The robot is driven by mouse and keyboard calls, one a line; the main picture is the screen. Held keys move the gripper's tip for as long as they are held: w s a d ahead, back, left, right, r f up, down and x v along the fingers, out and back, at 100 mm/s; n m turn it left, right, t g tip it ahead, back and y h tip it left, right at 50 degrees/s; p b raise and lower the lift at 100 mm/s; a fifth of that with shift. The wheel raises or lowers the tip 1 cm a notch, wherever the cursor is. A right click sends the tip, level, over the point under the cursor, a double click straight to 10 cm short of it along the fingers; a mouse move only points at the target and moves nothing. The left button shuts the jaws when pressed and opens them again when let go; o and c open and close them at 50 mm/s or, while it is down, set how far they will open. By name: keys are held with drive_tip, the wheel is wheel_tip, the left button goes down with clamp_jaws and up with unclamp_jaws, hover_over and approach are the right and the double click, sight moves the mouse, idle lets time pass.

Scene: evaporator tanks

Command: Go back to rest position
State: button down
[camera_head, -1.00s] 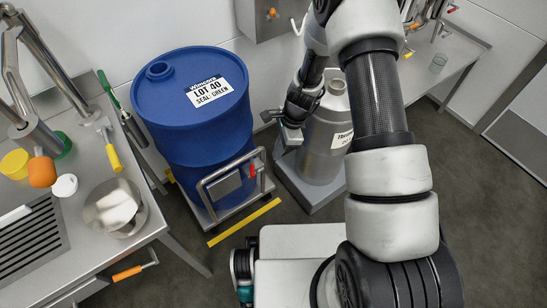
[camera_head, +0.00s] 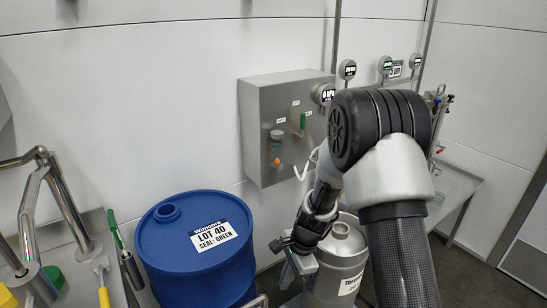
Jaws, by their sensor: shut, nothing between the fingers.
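My arm rises on the right of the picture, with its black joint uppermost, and bends down toward the middle. My gripper (camera_head: 284,250) hangs low, shut and empty, between the blue drum (camera_head: 185,262) and the steel canister (camera_head: 340,262). It overlaps the canister's left side in the picture; I cannot tell whether they touch. The drum has a label reading LOT 40, SEAL: GREEN. The canister's label is partly cut off by my arm.
A grey wall box (camera_head: 285,128) with indicators and a hook is behind my forearm. A left bench (camera_head: 92,285) holds metal tubing and tools. A right bench (camera_head: 455,192) stands along the wall below gauges. Grey floor (camera_head: 470,275) shows at lower right.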

drive_tip(key=s+d+r+n+t, duration=0.1)
drive_tip(key=s+d+r+n, duration=0.2)
drive_tip(key=r, duration=0.9)
drive_tip(key=s+d+r+n+t, duration=0.15)
drive_tip(key=s+r+n, duration=0.3)
drive_tip(key=r, duration=0.75)
drive_tip(key=s+d+r+n+t+h, duration=0.1)
drive_tip(key=s+d+r+n+t, duration=0.15)
drive_tip(key=s+r, duration=0.35)
drive_tip(key=s+d+r+n+t+h, duration=0.1)
drive_tip(key=s+d+r+n+h, duration=0.2)
drive_tip(key=s, duration=0.5)
wheel_tip(320, 180, up, 20)
drive_tip(key=n+y+p, duration=0.1)
drive_tip(key=p, duration=1.8)
drive_tip(key=shift+w+d+f+g, duration=0.15)
drive_tip(key=shift+d+g, duration=0.05)
drive_tip(key=shift+g, duration=0.1)
